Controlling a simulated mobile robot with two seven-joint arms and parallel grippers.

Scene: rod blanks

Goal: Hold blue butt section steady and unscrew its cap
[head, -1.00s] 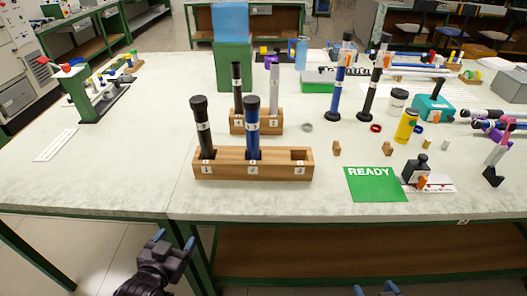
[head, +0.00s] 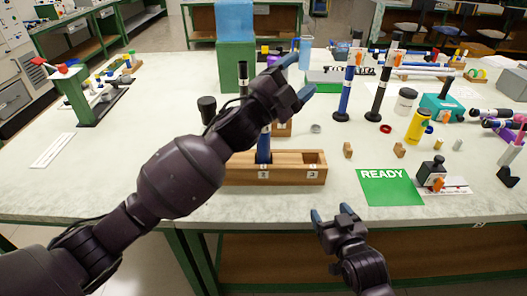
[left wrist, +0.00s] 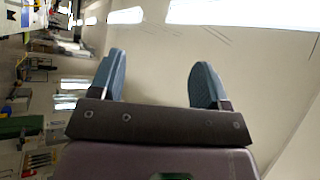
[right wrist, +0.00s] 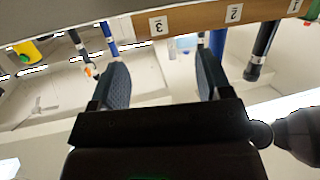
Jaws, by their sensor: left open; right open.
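The blue butt section (head: 264,148) stands upright in slot 2 of the front wooden rack (head: 300,174). Its upper part and cap are hidden behind my left gripper and forearm. My left gripper (head: 302,77) is open and empty, up above the rack and pointing right; its wrist view shows only empty air between the fingers. My right gripper (head: 331,213) is open and empty, low at the table's front edge, right of the rack. The right wrist view shows the rack upside down, with the blue section (right wrist: 218,42) partly behind one finger.
A black rod (head: 207,108) stands in the rack left of the blue one, mostly hidden by my arm. A green READY card (head: 388,187), a small black bottle (head: 432,170) and a yellow bottle (head: 418,126) are at right. Blue (head: 345,92) and black (head: 378,95) rods stand farther back.

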